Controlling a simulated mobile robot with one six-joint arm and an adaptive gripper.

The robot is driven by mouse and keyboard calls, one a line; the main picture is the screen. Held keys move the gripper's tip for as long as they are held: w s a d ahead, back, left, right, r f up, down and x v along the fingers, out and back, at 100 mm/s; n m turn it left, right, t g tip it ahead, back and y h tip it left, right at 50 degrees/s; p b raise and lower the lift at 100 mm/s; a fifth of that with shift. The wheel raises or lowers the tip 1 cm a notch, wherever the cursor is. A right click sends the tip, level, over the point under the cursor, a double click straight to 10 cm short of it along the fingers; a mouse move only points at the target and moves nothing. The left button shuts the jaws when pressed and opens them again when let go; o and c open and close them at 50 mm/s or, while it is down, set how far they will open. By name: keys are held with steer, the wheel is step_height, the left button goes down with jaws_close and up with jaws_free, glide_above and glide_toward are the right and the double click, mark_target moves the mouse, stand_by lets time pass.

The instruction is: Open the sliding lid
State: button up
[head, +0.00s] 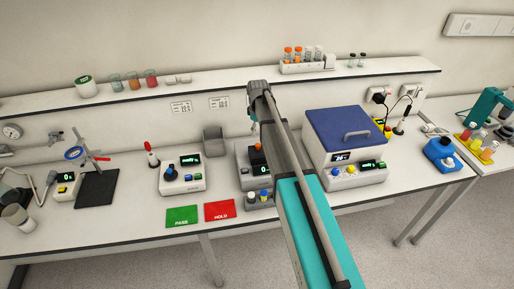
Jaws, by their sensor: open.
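A white box-shaped device (345,181) with a display and coloured knobs stands on the bench, right of my arm. Its dark blue lid (335,130) with a grey bar handle (357,136) covers the top and looks closed. My gripper (254,127) is at the far end of my arm, beyond and left of the lid, above the back of the bench. It is small in the view and partly hidden by my arm. It is open and apart from the handle.
My arm hides part of a grey device (245,180) left of the white box. A wall shelf (215,90) with a tube rack (307,66) runs behind. A blue device (440,153) stands at right. Green PASS (182,215) and red HOLD (219,210) mats lie at the front.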

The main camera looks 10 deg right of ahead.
mark_target(258, 144)
steer(key=shift+f+b, duration=3.85)
steer(key=shift+f, duration=0.3)
jaws_close()
